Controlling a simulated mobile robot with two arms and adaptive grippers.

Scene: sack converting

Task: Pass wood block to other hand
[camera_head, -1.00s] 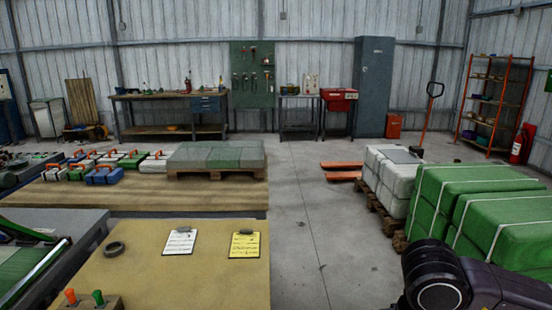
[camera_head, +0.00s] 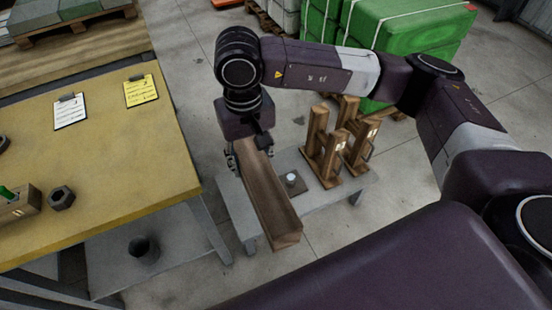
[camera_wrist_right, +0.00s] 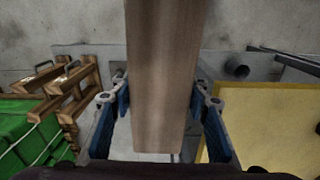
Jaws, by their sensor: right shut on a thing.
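The wood block (camera_head: 266,197) is a long brown bar held by my right gripper (camera_head: 250,150). In the head view it slants down and toward me, above the low grey bench and clear of the yellow table. The right wrist view shows the block (camera_wrist_right: 158,80) between the two blue-backed fingers of my right gripper (camera_wrist_right: 160,112), which is shut on it. The block's far end runs out of the top of that view. My left gripper is not in either current view.
A low grey bench (camera_head: 232,198) carries wooden stands (camera_head: 340,140) and a small white-topped item (camera_head: 291,179). A yellow table (camera_head: 110,190) at left holds two clipboards (camera_head: 141,90), a hex nut (camera_head: 61,197) and a wooden holder (camera_head: 20,205). Green wrapped bales (camera_head: 400,30) stand behind.

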